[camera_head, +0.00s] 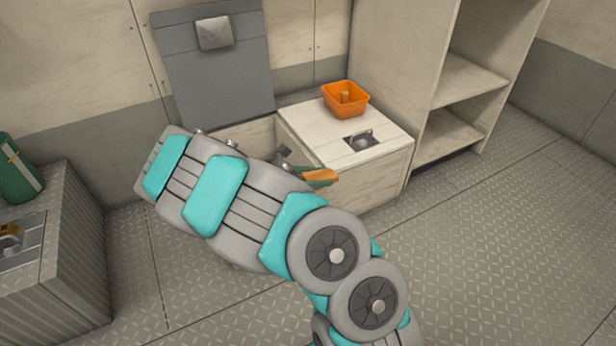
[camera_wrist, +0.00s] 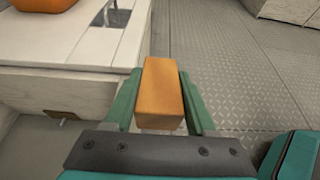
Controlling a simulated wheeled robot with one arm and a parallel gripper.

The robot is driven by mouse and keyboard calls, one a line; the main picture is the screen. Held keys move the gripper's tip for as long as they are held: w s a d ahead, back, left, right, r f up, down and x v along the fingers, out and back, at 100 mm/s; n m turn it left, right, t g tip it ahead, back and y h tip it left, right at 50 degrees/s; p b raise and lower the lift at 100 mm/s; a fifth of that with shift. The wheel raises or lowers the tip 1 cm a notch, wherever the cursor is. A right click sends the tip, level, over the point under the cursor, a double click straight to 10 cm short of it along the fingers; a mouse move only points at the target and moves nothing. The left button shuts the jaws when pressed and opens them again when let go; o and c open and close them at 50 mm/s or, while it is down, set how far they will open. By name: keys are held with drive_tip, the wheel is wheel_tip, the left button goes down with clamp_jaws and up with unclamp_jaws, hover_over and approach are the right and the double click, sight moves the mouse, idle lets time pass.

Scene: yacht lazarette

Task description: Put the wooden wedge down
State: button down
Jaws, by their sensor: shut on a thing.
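The wooden wedge (camera_wrist: 161,88) is an orange-brown block between the green fingers of my gripper (camera_wrist: 161,100) in the wrist view. My gripper is shut on it. In the head view the wedge (camera_head: 322,175) shows at the end of my arm, in front of the white locker's front side. It appears held clear of the floor, beside the locker and apart from its top. My arm hides part of the gripper and the locker's lower left.
An orange bin (camera_head: 346,101) with a small wooden piece in it stands on the white locker top (camera_head: 312,130), near a metal latch (camera_head: 360,140). A grey raised lid (camera_head: 213,65) stands behind an open compartment. Shelves (camera_head: 465,85) stand right. The patterned floor (camera_head: 490,240) is clear at right.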

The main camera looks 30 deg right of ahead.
sight(308, 175)
drive_tip(key=w, duration=0.5)
drive_tip(key=shift+w+a+f+b, duration=0.15)
drive_tip(key=shift+w+f+b, duration=0.15)
drive_tip(key=shift+w+f, duration=0.05)
drive_tip(key=shift+f+b, duration=0.4)
drive_tip(key=shift+f, duration=1.2)
drive_tip(key=shift+f, duration=0.15)
drive_tip(key=shift+c, duration=1.1)
unclamp_jaws()
